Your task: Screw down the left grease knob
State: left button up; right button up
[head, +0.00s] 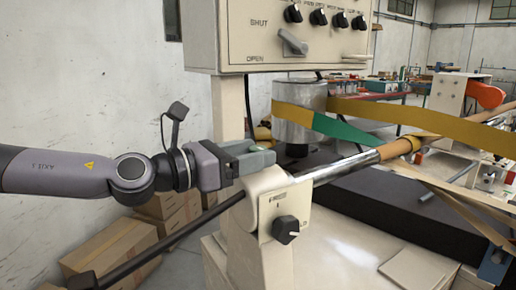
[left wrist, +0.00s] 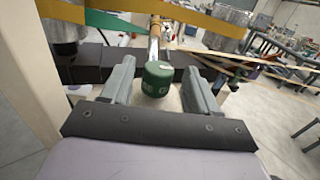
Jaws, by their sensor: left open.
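A dark green round knob (left wrist: 157,78), which I take to be the left grease knob, shows in the left wrist view between the two fingers of my left gripper (left wrist: 160,76). Gaps show on both sides of it, so the fingers are open and not closed on it. In the head view my left gripper (head: 258,158) reaches in from the left, just above the cream bearing housing (head: 266,184) at the end of the steel shaft.
A control panel (head: 300,38) with black knobs and a lever hangs above the gripper. A cream post (head: 228,105) stands behind the wrist. A selector knob (head: 285,229) is on the housing front. Cartons (head: 120,250) lie at lower left.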

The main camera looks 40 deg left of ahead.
pick_arm(q)
jog(key=shift+w+d+p, duration=0.25)
jog(key=shift+w+p, duration=0.05)
jog(key=shift+w, duration=0.3)
jog(key=shift+w+p, duration=0.3)
jog(key=shift+p, duration=0.05)
jog(key=c, duration=1)
